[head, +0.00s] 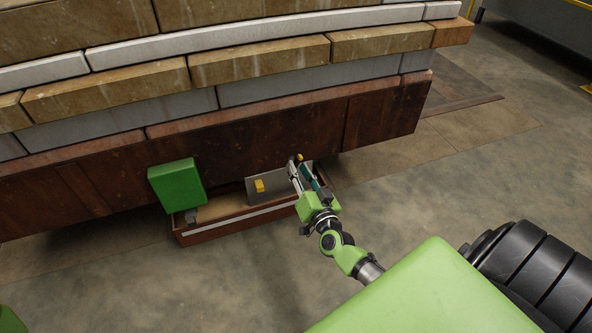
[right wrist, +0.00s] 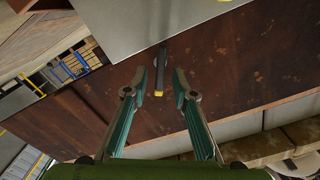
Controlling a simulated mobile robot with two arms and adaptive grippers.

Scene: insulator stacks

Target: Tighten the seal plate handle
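The seal plate is a grey metal sheet (head: 270,190) standing against the rusty base, and its edge fills the top of the right wrist view (right wrist: 135,22). A dark bar handle with a yellow end (right wrist: 161,66) projects by the plate's edge. In the head view a yellow tip (head: 299,157) shows by the fingertips. My right gripper (head: 296,166) is at the plate's right side. In the right wrist view its two fingers (right wrist: 160,80) are open, one on each side of the handle's yellow end; I cannot tell whether they touch it. My left gripper is out of view.
A rusty brown base (head: 290,128) carries layered tan and grey blocks (head: 262,62) above. A low brown tray (head: 235,221) lies beneath the plate, with a green box (head: 177,186) at its left. A yellow block (head: 259,186) sits on the plate.

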